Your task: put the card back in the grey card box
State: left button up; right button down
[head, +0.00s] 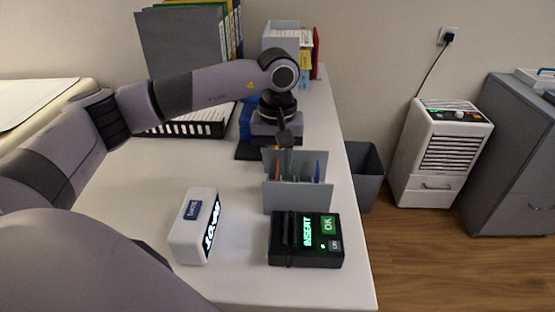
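The grey card box (297,198) stands on the white table, right of the middle. It is open at the top, and several thin coloured cards or dividers stand upright in it, with red (318,170) and blue edges showing. My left gripper (285,138) points down just above the back left part of the box. Its fingers are dark and small here, and I cannot tell whether they are open or hold a card. A black card reader (306,250) with a lit green "INSERT" and "OK" sits just in front of the box. My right gripper is out of view.
A white device (194,228) with a lit display stands left of the reader. Binders (185,42), a black wire tray (190,129) and a grey holder (282,36) stand at the back. The table's right edge is close to the box; a grey bin (364,178) stands beyond it.

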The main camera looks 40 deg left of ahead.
pick_arm(q)
jog(key=shift+r, duration=0.45)
notch_tip(320, 180, up, 6)
jog(key=shift+r, duration=0.15)
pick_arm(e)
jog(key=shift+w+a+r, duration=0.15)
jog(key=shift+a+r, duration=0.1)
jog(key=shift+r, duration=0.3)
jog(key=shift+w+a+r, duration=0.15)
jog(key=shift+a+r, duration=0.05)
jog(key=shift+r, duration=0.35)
